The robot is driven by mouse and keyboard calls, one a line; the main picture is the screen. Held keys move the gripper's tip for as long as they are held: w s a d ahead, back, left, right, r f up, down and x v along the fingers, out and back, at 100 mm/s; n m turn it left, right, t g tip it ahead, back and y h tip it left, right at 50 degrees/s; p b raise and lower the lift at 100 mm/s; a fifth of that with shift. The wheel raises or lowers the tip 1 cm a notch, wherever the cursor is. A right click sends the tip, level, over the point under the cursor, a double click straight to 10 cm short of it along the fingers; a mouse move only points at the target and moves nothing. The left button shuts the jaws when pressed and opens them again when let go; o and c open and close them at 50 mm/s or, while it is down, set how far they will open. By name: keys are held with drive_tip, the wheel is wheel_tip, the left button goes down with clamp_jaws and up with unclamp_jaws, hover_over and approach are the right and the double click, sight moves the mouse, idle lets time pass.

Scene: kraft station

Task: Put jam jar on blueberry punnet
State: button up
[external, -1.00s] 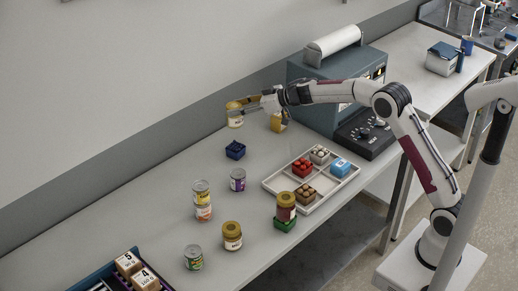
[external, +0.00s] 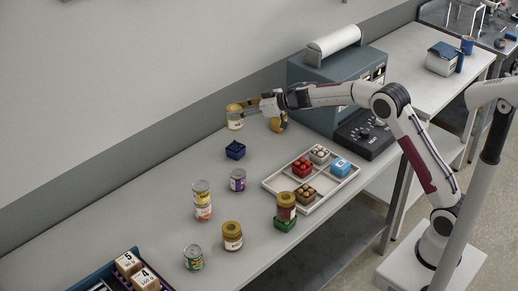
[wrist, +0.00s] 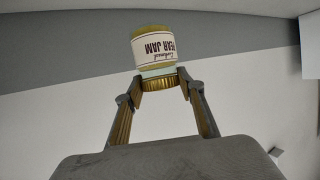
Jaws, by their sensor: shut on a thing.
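My gripper (external: 247,108) is shut on a jam jar (external: 235,121) with a gold lid and a pale label. In the wrist view, the jar (wrist: 153,48) reads "Pear Jam" and the fingertips (wrist: 160,84) close on its lid. The jar is held above the table, beyond the blueberry punnet. The blueberry punnet (external: 235,151), a small dark blue box, sits on the table below the jar in the external view. Nothing rests on it. The exact gap between jar and punnet is hard to tell.
Another gold-lidded jar (external: 278,124) stands behind my gripper, near the grey machine (external: 328,90). A white tray (external: 327,195) holds several punnets.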

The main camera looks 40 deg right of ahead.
sight(240, 128)
drive_tip(key=shift+f, duration=2.25)
drive_tip(key=shift+f, duration=1.85)
drive_tip(key=shift+f, duration=0.1)
drive_tip(key=o, duration=1.4)
drive_tip(key=shift+f, duration=0.1)
drive_tip(key=shift+r, duration=0.2)
drive_tip(key=shift+s+d+r, duration=0.1)
drive_tip(key=shift+s, duration=0.15)
drive_tip(key=v, duration=1.1)
drive_tip(key=shift+s, duration=0.2)
